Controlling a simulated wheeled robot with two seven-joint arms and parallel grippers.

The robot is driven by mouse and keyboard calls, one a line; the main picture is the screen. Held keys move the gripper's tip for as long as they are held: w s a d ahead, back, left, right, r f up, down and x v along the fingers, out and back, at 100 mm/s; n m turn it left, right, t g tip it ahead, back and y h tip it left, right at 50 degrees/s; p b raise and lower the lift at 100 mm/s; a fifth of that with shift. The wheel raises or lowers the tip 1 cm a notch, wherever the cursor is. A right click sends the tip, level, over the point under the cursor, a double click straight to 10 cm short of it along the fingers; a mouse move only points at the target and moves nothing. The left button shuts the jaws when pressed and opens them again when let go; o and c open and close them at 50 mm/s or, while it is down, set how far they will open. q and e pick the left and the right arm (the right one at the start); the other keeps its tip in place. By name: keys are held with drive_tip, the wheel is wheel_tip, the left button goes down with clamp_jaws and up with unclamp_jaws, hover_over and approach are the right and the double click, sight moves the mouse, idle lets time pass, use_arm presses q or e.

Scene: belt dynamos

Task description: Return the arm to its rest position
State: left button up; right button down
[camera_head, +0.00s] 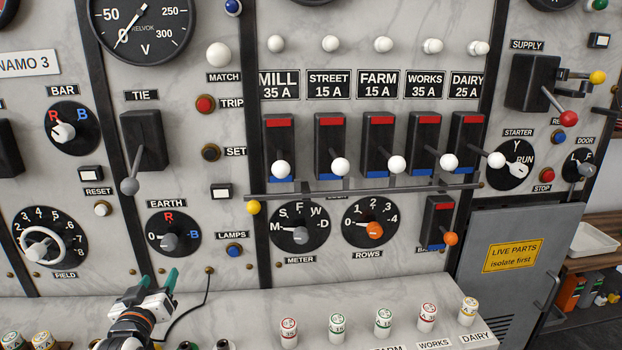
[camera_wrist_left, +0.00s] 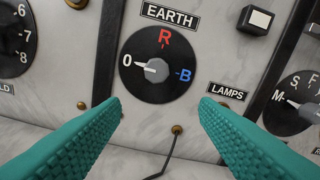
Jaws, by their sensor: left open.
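My left gripper (camera_head: 160,280) is at the lower left in the head view, in front of the panel below the EARTH dial. Its two teal fingers (camera_wrist_left: 160,125) are spread apart in the left wrist view, with nothing between them. The EARTH dial (camera_head: 174,233) is a black disc with a grey knob; it also shows in the left wrist view (camera_wrist_left: 157,66), ahead of the fingers, with its pointer towards 0. The fingers appear apart from the dial. My right gripper is not in view.
A sloped ledge holds several marked fuse plugs (camera_head: 289,331). A black cable (camera_head: 186,312) hangs beside my left gripper. A grey cabinet door (camera_head: 517,265) stands at the right.

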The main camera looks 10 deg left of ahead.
use_arm(q)
drive_tip(key=s+d+f+m+g+h, duration=0.35)
drive_tip(key=s+d+f+g, duration=0.35)
drive_tip(key=s+d+f, duration=0.55)
drive_tip(key=s+d+f+m+g, duration=0.2)
drive_tip(key=s+d+f+g, duration=0.1)
drive_tip(key=s, duration=0.7)
drive_tip(key=s+d+f+m+g, duration=0.2)
drive_tip(key=s+d+f+g, duration=0.1)
drive_tip(key=s, duration=0.6)
wheel_tip(320, 180, down, 24)
drive_tip(key=s+g, duration=0.1)
drive_tip(key=g, duration=0.1)
drive_tip(key=s+a+f+g, duration=0.1)
drive_tip(key=s+a+f, duration=0.1)
drive_tip(key=s+f, duration=1.5)
drive_tip(key=shift+s+a+f, duration=0.15)
drive_tip(key=shift+a+f, duration=0.25)
drive_tip(key=shift+f, duration=0.25)
